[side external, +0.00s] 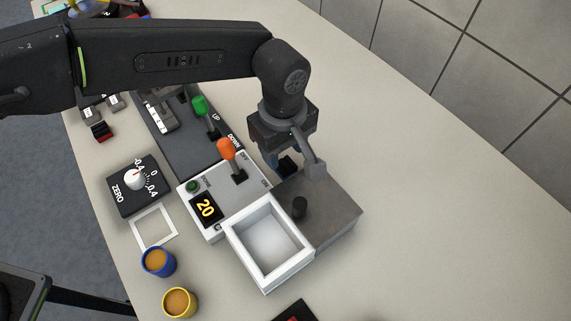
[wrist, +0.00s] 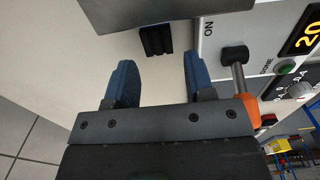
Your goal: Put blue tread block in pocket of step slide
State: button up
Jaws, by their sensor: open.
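My gripper (side external: 282,157) points down beside the metal block at the right of the control box. In the wrist view its two blue fingers (wrist: 160,62) are apart with nothing between them. A dark ribbed block (wrist: 156,40) lies just beyond the fingertips, against the edge of the metal block; it looks black, and I cannot tell whether it is the blue tread block. It is partly visible in the side view (side external: 288,166). A silver slide-like part with a scale (side external: 160,118) sits on the dark base at upper left, partly behind my arm; I cannot make out its pocket.
A control box (side external: 235,190) with an orange lever (side external: 227,149) and a "20" display is close left of my gripper. A white open tray (side external: 238,243) and metal block (side external: 335,200) stand in front. Blue (side external: 158,262) and yellow (side external: 179,302) cups stand front left. The right tabletop is clear.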

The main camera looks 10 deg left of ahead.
aim_at(286, 165)
jog(key=f, duration=0.5)
jog(key=shift+d+f, duration=0.1)
jog(key=shift+d, duration=0.1)
jog(key=shift+c, duration=0.2)
jog(key=c, duration=0.7)
jog(key=shift+r, duration=0.2)
